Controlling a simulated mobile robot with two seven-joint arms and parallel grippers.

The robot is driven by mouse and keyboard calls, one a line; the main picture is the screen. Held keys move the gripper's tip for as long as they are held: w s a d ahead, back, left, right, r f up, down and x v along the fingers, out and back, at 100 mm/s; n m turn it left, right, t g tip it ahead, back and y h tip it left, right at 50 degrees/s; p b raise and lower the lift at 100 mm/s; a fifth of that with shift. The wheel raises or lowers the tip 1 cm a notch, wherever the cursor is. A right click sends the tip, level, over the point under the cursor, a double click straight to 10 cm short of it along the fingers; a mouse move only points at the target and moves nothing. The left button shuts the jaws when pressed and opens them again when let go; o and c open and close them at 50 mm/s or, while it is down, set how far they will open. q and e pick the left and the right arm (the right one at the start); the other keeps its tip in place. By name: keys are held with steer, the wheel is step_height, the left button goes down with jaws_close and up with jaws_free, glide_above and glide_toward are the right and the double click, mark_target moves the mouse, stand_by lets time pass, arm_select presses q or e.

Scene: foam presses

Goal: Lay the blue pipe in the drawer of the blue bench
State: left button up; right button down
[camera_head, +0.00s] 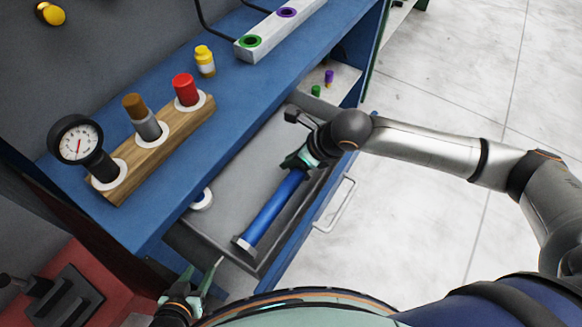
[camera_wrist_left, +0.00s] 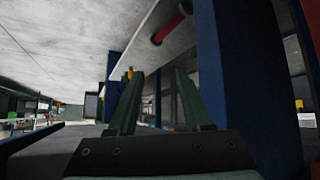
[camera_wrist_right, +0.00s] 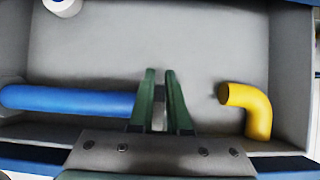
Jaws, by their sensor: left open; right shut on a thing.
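The blue pipe (camera_head: 270,213) lies lengthwise inside the outline of the open grey drawer (camera_head: 240,170) of the blue bench (camera_head: 245,110), close to the drawer's front wall. I cannot tell whether it touches the floor. My right gripper (camera_head: 300,160) is shut on the pipe's far end. In the right wrist view the fingers (camera_wrist_right: 160,80) are close together at the end of the pipe (camera_wrist_right: 70,99). My left gripper (camera_head: 205,275) is open and empty, low beside the drawer's near end; its fingers (camera_wrist_left: 155,75) stand apart in the left wrist view.
A yellow bent pipe (camera_wrist_right: 250,108) and a white ring-like part (camera_wrist_right: 62,6) share the drawer. On the bench top stand a wooden holder (camera_head: 158,160) with a gauge (camera_head: 77,140), and a yellow bottle (camera_head: 204,60). A red machine (camera_head: 75,270) stands at lower left. The right floor is clear.

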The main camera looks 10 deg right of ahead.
steer(key=shift+a+f+b, duration=0.1)
steer(key=shift+f+b, duration=0.2)
steer(key=shift+f, duration=0.25)
steer(key=shift+r, duration=0.1)
arm_select(q)
steer(key=shift+w+d+r, duration=0.25)
steer(key=shift+w+d, duration=0.5)
steer(key=shift+w, duration=0.05)
arm_select(e)
steer(key=c, duration=0.9)
jaws_free()
steer(key=shift+f, duration=0.2)
arm_select(q)
steer(key=shift+s+a+f, duration=0.1)
steer(key=shift+s+f, duration=0.15)
steer(key=shift+s+a+r+p, duration=0.4)
steer(key=shift+a+p, duration=0.2)
steer(key=shift+p, duration=0.4)
arm_select(e)
steer(key=v, duration=1.2)
steer(key=shift+r, duration=0.15)
